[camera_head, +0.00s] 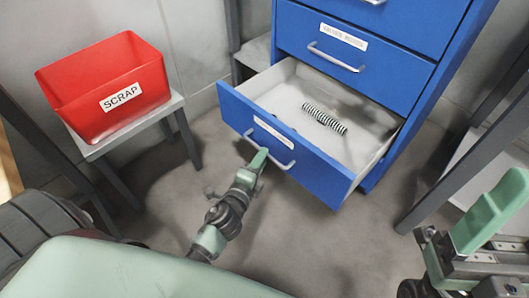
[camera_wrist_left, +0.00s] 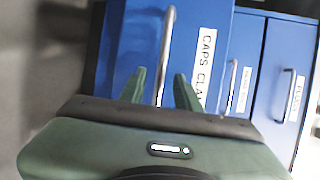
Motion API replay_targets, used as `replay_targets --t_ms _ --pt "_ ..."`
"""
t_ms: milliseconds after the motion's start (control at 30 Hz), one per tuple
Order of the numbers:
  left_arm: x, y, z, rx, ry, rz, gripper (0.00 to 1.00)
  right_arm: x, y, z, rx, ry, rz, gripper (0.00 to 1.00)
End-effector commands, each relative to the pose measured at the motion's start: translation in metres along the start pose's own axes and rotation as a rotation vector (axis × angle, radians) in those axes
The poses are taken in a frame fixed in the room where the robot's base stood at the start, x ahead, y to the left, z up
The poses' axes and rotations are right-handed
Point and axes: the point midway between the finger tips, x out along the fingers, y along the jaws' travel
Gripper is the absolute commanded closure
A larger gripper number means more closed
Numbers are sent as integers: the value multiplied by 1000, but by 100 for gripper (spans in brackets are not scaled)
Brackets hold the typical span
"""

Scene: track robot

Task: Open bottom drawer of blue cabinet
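The blue cabinet (camera_head: 378,59) stands at the top, and its bottom drawer (camera_head: 330,178) is pulled well out. A coil spring (camera_head: 325,118) lies inside on the pale drawer floor. My left gripper (camera_head: 260,158) is at the silver handle (camera_head: 284,160) of this drawer. In the left wrist view, the green fingers of my left gripper (camera_wrist_left: 161,84) stand apart, with the handle (camera_wrist_left: 165,50) between them and visible space on both sides. My right gripper (camera_head: 490,215) is at the right edge, away from the cabinet; its far side is cut off.
A red SCRAP bin (camera_head: 105,85) sits on a grey stand (camera_head: 165,112) at the left. The upper drawers (camera_head: 350,55) of the cabinet are shut. A dark-legged table (camera_head: 465,165) stands at the right. The floor (camera_head: 300,225) before the drawer is clear.

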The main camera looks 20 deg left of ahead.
Motion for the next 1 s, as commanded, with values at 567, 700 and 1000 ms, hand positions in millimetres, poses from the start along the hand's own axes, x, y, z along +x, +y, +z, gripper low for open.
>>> replay_targets --t_ms 567,700,1000 --pt "-43 0 0 1 -1 0 68 10 0 -5 0 18 -3 31" --pt "-43 0 0 1 -1 0 68 10 0 -5 0 21 -4 31" --pt "-41 -21 -11 -65 43 -52 68 8 0 -3 0 11 -1 31"
